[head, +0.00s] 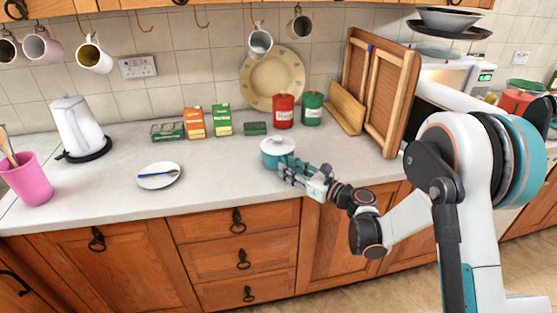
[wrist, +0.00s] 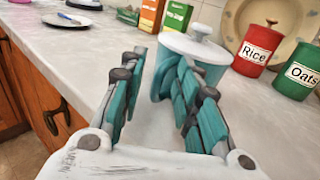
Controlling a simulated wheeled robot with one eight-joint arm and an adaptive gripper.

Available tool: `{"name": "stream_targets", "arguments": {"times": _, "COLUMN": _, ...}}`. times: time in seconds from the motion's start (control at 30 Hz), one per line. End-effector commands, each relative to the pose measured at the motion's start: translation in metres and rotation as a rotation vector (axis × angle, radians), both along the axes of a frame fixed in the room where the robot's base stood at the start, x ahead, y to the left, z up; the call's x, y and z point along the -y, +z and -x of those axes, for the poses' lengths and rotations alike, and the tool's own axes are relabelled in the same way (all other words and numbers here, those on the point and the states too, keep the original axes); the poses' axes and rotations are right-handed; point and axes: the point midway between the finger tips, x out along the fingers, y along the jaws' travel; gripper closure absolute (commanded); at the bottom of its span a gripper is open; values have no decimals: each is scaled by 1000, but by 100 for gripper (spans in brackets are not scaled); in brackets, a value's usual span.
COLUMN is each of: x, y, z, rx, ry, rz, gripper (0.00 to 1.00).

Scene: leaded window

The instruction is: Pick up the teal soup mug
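The teal soup mug (head: 271,161) with a white knobbed lid stands upright on the worktop, near its front edge. In the wrist view the mug (wrist: 215,73) is just beyond my fingertips, partly hidden by the right finger. Its teal handle seems to show in the gap between the fingers, close to the right fingertip. My gripper (head: 290,171) is low over the worktop beside the mug, on its front right in the head view. In the wrist view the gripper (wrist: 160,62) is open, with a clear gap. I cannot tell whether a finger touches the mug.
Red (head: 283,112) and green (head: 311,109) canisters and several small boxes stand behind the mug. A saucer (head: 159,176) with a blue-handled utensil lies to the left.

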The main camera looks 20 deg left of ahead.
Motion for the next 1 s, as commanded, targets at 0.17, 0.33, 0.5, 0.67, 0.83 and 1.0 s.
{"name": "stream_targets", "arguments": {"times": 0.17, "x": 0, "y": 0, "z": 0, "rx": 0, "ry": 0, "rz": 0, "gripper": 100}}
{"name": "stream_targets", "arguments": {"times": 0.33, "x": 0, "y": 1, "z": 0, "rx": 0, "ry": 1, "rz": -1, "gripper": 100}}
{"name": "stream_targets", "arguments": {"times": 0.5, "x": 0, "y": 2, "z": 0, "rx": -1, "ry": 1, "rz": -1, "gripper": 100}}
{"name": "stream_targets", "arguments": {"times": 0.67, "x": 0, "y": 11, "z": 0, "rx": -1, "ry": 1, "rz": -1, "gripper": 100}}
{"name": "stream_targets", "arguments": {"times": 0.83, "x": 0, "y": 33, "z": 0, "rx": -1, "ry": 1, "rz": -1, "gripper": 100}}
{"name": "stream_targets", "arguments": {"times": 1.0, "x": 0, "y": 73, "z": 0, "rx": -1, "ry": 0, "rz": -1, "gripper": 100}}
